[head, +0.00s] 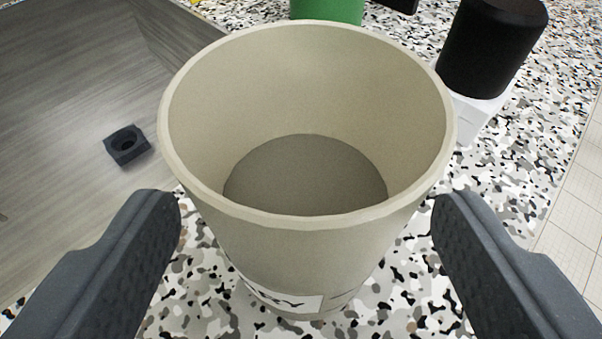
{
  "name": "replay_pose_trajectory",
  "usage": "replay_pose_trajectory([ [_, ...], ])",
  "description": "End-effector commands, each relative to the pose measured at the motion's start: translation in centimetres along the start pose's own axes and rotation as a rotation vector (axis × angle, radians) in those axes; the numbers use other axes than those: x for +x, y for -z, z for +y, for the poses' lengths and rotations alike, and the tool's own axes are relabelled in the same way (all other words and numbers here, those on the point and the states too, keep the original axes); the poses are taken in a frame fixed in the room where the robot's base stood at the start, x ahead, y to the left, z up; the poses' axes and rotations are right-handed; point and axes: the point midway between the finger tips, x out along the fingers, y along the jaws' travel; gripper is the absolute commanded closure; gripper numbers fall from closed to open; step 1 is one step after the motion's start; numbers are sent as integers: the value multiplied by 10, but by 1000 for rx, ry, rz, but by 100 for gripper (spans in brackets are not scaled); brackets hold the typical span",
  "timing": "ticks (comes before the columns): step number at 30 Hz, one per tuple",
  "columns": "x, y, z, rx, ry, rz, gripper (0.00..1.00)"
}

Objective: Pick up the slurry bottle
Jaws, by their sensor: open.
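The slurry bottle (300,242) is a beige, open-topped round vessel in the middle of the head view. It stands upright on the speckled counter. A white label with dark letters ending in "RY" shows low on its near side. Its inside shows a grey bottom, and I cannot tell whether that is slurry or the floor of the vessel. My gripper (308,212) is open, with one dark finger on the left of the bottle and one on the right. The fingertips look close to its sides, and I cannot tell whether either touches.
A grey sink-like basin (60,110) with a small dark square block (127,145) lies at the left. A green object (328,10) stands behind the bottle. A black cylinder (492,48) on a white base (478,112) stands close at the back right. Speckled counter (530,150) is clear at the right.

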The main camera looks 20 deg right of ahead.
Motion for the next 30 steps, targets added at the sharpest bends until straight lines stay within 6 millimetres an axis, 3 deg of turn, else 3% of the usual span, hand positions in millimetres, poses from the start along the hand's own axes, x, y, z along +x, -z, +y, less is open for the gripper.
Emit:
replay_pose_trajectory([
  [6,29,-4,1,-1,-2,-4,27],
  [15,33,-1,0,-1,-1,-1,27],
  [21,33,-1,0,0,-1,-1,79],
  [30,33,-1,1,0,-2,-1,79],
])
